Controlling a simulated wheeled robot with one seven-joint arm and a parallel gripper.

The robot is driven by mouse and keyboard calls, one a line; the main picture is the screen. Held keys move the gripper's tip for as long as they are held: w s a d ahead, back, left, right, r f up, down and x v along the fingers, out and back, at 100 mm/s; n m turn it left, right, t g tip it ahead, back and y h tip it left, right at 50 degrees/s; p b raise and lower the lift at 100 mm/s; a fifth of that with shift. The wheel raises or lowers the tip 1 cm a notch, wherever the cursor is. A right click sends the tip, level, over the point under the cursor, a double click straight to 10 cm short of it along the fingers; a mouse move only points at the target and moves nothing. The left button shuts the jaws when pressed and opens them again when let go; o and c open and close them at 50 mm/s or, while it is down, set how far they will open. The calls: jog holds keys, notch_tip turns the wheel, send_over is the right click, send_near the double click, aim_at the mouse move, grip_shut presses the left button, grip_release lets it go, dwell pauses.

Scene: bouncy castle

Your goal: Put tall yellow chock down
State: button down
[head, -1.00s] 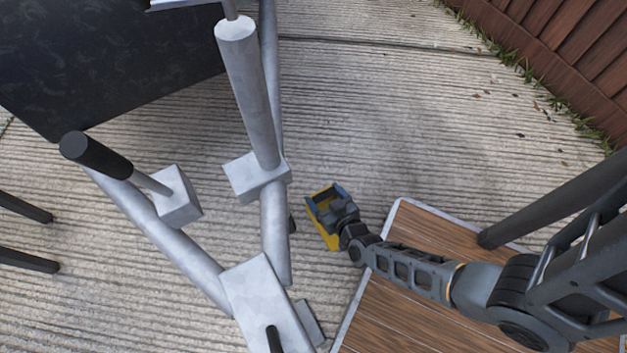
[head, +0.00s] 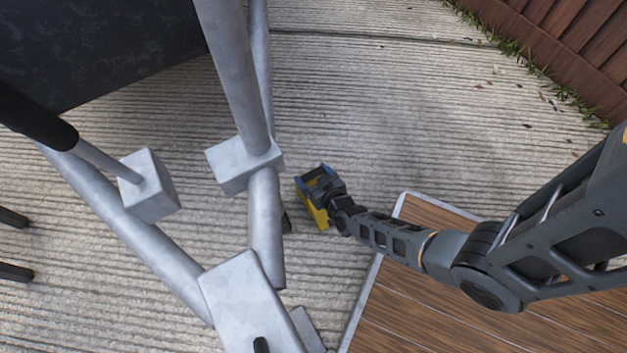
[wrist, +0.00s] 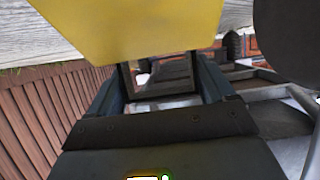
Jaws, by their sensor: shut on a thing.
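The tall yellow chock (head: 314,212) is in my gripper (head: 316,178), which shows in the head view just right of the grey metal frame. The gripper is shut on the chock. In the wrist view the chock (wrist: 135,30) fills the top middle as a plain yellow face, and the dark gripper body (wrist: 160,120) lies below it. The arm and gripper hide part of the chock in the head view. I cannot tell whether its lower end touches the ground.
A grey metal frame (head: 265,225) with tubes and blocks stands close left of the chock. A wooden-topped platform (head: 420,290) lies to the lower right. Grooved concrete (head: 390,110) is bare behind the gripper. A brown fence (head: 570,50) stands at the top right.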

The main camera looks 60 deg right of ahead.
jog(key=shift+f, duration=0.5)
jog(key=shift+r, duration=0.1)
grip_release()
